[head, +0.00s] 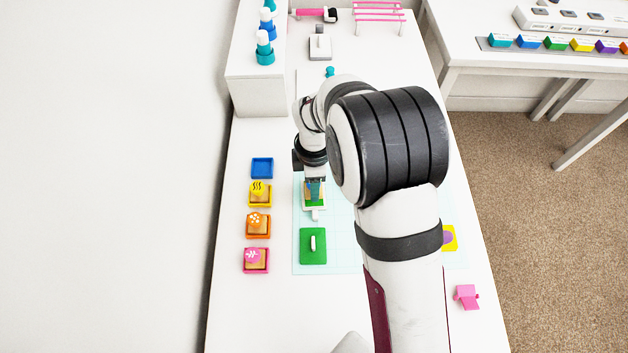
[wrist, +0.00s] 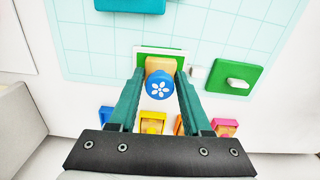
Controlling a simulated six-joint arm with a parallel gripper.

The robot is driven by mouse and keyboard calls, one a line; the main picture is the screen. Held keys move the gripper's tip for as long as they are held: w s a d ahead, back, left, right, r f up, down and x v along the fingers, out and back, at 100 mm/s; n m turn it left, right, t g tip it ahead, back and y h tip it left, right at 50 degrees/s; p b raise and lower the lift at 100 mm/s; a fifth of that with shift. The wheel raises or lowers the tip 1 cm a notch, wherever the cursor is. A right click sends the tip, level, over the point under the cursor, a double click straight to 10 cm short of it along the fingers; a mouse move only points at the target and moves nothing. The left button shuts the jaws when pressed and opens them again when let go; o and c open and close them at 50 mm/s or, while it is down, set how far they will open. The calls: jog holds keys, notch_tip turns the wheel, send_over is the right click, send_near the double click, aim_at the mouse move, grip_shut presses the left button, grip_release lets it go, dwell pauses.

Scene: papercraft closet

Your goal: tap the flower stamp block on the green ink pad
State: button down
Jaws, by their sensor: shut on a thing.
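My gripper (wrist: 159,80) is shut on the flower stamp block (wrist: 160,88), a wooden block with a blue end bearing a white flower. The block sits between the teal fingers, with its flower end facing the wrist camera. The green ink pad (wrist: 147,50), in a white-rimmed tray, lies just beyond the block in the wrist view. In the head view my gripper (head: 315,188) is over the green ink pad (head: 309,203) on the pale grid mat, partly hiding it. I cannot tell whether the block touches the pad.
A green square with a white handle (head: 307,257) lies nearer on the mat (head: 340,230). To the left stand an empty blue pad (head: 262,168) and yellow (head: 260,204), orange (head: 258,236) and pink (head: 256,269) pads with stamp blocks. A pink clip (head: 466,296) lies at right.

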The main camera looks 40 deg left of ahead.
jog(key=shift+r, duration=3)
